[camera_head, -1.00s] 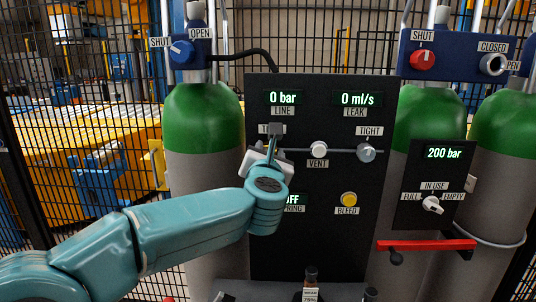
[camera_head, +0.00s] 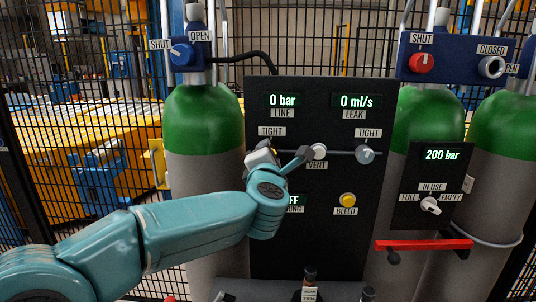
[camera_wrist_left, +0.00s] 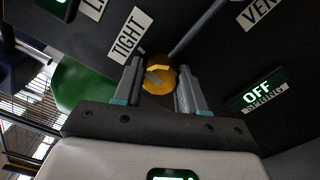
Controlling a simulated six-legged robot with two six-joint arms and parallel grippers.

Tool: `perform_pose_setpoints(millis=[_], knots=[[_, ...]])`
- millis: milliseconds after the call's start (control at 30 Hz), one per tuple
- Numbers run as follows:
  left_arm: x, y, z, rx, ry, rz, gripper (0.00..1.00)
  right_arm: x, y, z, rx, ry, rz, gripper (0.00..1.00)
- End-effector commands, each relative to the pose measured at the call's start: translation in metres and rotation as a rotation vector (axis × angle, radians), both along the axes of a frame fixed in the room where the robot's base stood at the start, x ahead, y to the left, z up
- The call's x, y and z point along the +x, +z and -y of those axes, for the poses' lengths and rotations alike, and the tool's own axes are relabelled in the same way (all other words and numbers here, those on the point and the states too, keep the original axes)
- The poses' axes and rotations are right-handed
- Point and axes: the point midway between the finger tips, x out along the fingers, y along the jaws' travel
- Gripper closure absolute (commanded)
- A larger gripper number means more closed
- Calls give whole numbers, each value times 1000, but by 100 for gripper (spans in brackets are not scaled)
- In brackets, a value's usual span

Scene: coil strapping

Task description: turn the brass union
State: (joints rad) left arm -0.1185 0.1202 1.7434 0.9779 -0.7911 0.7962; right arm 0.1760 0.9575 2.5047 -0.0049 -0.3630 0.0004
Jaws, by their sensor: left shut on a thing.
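The brass union (camera_wrist_left: 163,86) is a round golden fitting on the dark panel, beside a TIGHT label (camera_wrist_left: 130,34) in the left wrist view. My left gripper (camera_wrist_left: 158,76) has one finger on each side of it and is shut on it. In the head view my left gripper (camera_head: 262,158) is at the left end of the pipe, below the left TIGHT label (camera_head: 271,131), and its wrist hides most of the union. The line display (camera_head: 283,100) reads 0 bar and the leak display (camera_head: 354,101) reads 0 ml/s. My right gripper is not in view.
A white vent knob (camera_head: 319,151) and a silver right-hand fitting (camera_head: 365,154) are on the same pipe. A yellow bleed button (camera_head: 348,199) is below. Green-topped cylinders (camera_head: 203,120) flank the panel. A red bar (camera_head: 425,245) sticks out at the lower right.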

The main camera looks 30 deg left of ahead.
Motion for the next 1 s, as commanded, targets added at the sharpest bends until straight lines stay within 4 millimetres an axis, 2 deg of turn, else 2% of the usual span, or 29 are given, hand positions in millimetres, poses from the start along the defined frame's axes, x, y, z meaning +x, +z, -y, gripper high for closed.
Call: perform_pose_setpoints(millis=[33, 600, 633, 667, 700, 1000], knots=[[0, 7, 0, 16, -2, 6, 90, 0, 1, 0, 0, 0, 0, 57], [0, 6, 1, 37, -4, -8, 90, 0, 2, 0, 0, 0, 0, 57], [0, 6, 1, 37, -4, -8, 50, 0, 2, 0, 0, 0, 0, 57], [0, 6, 1, 36, -3, -8, 40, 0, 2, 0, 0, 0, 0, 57], [0, 6, 1, 36, -3, -8, 34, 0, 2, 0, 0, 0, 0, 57], [-1, 2, 1, 33, -2, -14, 34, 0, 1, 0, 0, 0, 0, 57]])
